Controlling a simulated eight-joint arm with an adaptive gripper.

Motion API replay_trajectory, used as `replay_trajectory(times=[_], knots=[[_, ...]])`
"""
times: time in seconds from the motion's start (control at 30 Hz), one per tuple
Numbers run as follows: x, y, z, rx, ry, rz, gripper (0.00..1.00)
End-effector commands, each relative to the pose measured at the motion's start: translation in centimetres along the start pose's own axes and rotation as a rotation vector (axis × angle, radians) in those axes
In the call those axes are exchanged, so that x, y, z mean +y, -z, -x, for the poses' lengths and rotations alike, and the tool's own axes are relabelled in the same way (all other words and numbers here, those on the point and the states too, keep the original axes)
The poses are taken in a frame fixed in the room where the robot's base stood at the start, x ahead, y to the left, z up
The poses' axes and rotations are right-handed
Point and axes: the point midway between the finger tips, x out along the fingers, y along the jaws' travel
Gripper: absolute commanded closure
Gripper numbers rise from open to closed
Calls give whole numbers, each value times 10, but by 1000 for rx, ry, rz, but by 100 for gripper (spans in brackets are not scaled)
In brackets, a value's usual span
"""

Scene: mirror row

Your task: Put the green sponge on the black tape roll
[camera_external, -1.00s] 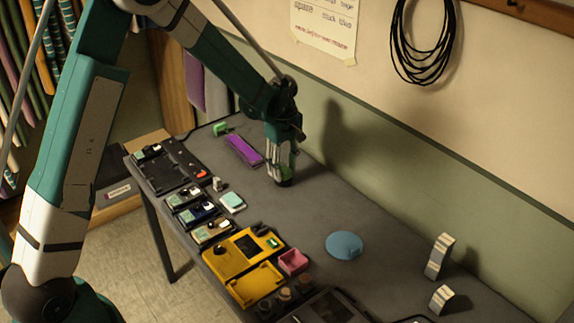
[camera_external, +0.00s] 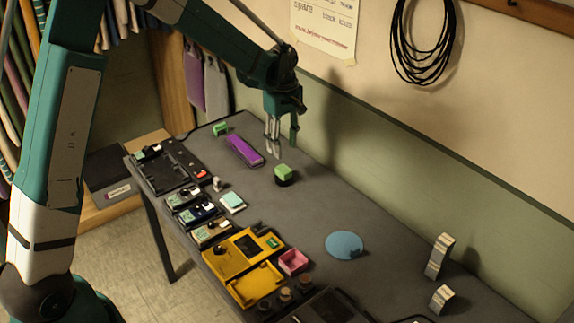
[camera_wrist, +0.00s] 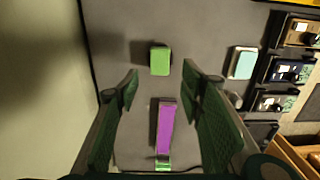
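The green sponge (camera_external: 284,170) rests on top of the black tape roll (camera_external: 284,181) on the grey table. The tape roll shows as a dark ring under the sponge in the external view. In the wrist view the green sponge (camera_wrist: 160,60) is at upper middle, and the roll is mostly hidden beneath it. My gripper (camera_external: 282,150) is above the table, up and slightly left of the sponge and apart from it. Its fingers (camera_wrist: 158,84) are spread wide with nothing between them at their tips.
A purple stapler-like object (camera_external: 244,150) and a green block (camera_external: 220,129) lie to the left. Small devices, a yellow case (camera_external: 243,262) and a pink box (camera_external: 293,261) line the front edge. A blue disc (camera_external: 344,245) lies right. The wall stands behind.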

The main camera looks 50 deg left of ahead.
Motion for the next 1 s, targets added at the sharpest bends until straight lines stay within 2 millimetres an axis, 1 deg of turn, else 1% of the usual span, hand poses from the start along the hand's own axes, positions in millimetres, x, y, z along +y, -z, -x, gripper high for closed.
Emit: replay_trajectory(times=[0.03, 0.1, 0.3, 1.0], knots=[[0, 0, 7, 0, 0, 0, 62], [0, 0, 14, 0, 0, 0, 62], [0, 0, 26, 0, 0, 0, 62], [0, 0, 27, 0, 0, 0, 62]])
